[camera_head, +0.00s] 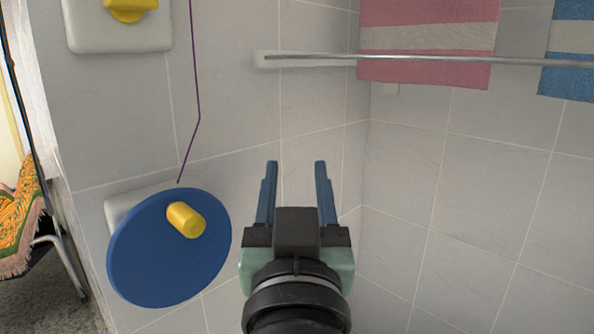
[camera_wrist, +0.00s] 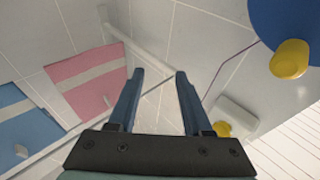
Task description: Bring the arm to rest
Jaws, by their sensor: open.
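My gripper (camera_head: 296,185) is open and empty in the head view, with its two blue fingers apart in front of the tiled wall. It also shows in the wrist view (camera_wrist: 159,85), with nothing between the fingers. In the head view it is to the right of a blue disc (camera_head: 140,255) and below a metal towel rail (camera_head: 430,59). It appears apart from both. My arm below the wrist is mostly out of view.
The blue disc has a yellow knob (camera_head: 186,220). A white plate with a yellow knob (camera_head: 131,8) is at upper left. A dark purple cord (camera_head: 196,90) hangs between them. A pink towel (camera_head: 425,70) and a blue towel (camera_head: 570,75) hang on the rail. A patterned cloth (camera_head: 22,225) is at far left.

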